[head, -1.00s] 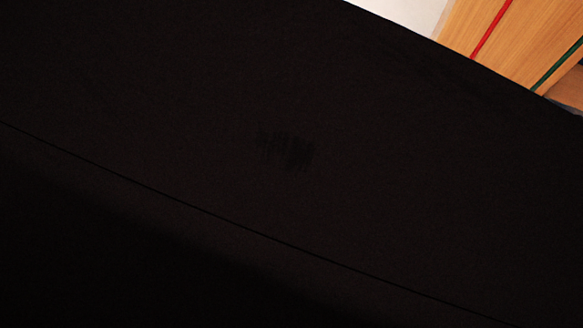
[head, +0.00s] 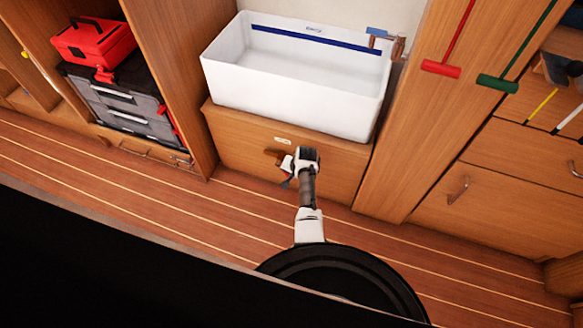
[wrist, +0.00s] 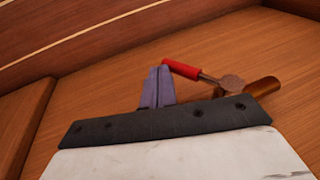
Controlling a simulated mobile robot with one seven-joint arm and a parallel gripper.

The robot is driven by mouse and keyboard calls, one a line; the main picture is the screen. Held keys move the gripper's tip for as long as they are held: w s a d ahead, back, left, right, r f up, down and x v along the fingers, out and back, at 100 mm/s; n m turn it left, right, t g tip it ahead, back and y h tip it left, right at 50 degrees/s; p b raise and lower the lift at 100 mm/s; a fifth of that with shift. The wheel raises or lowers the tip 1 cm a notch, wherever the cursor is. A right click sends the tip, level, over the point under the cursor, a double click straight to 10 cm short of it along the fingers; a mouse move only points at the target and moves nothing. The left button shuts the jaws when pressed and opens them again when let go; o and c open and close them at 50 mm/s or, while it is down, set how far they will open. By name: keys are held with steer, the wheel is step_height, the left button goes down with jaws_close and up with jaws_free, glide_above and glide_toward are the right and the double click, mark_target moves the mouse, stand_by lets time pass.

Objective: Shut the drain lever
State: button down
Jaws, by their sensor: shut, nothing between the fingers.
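The drain lever (wrist: 182,68) has a red grip on a metal stem. The stem joins a round valve body (wrist: 232,86) on a copper pipe (wrist: 263,88), which sticks out from a wooden panel. In the head view the copper drain pipe (head: 272,153) shows under the white tub, but the lever cannot be made out there. My gripper (wrist: 160,70) is shut and empty. Its fingertips are just left of the end of the red grip; I cannot tell whether they touch. In the head view my gripper (head: 286,182) is small, in front of the wooden cabinet.
The white tub (head: 290,85) sits on a wooden base (head: 235,145). A blue-handled valve (head: 378,33) is at its right rim. Red (head: 441,69) and green (head: 497,82) T-handled tools stand right. A toolbox stack (head: 115,85) stands left. The striped floor (head: 130,185) is clear.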

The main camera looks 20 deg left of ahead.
steer(key=shift+a+f+b, duration=0.4)
steer(key=shift+a+f, duration=0.05)
steer(key=shift+f, duration=0.2)
steer(key=shift+a+f, duration=0.1)
stand_by(0.4)
steer(key=s+d+r+p, duration=0.1)
steer(key=d+r+p, duration=0.1)
steer(key=d+p, duration=0.2)
steer(key=s+d+r+p, duration=0.2)
steer(key=d+p, duration=0.2)
steer(key=d, duration=0.5)
steer(key=shift+r, duration=0.2)
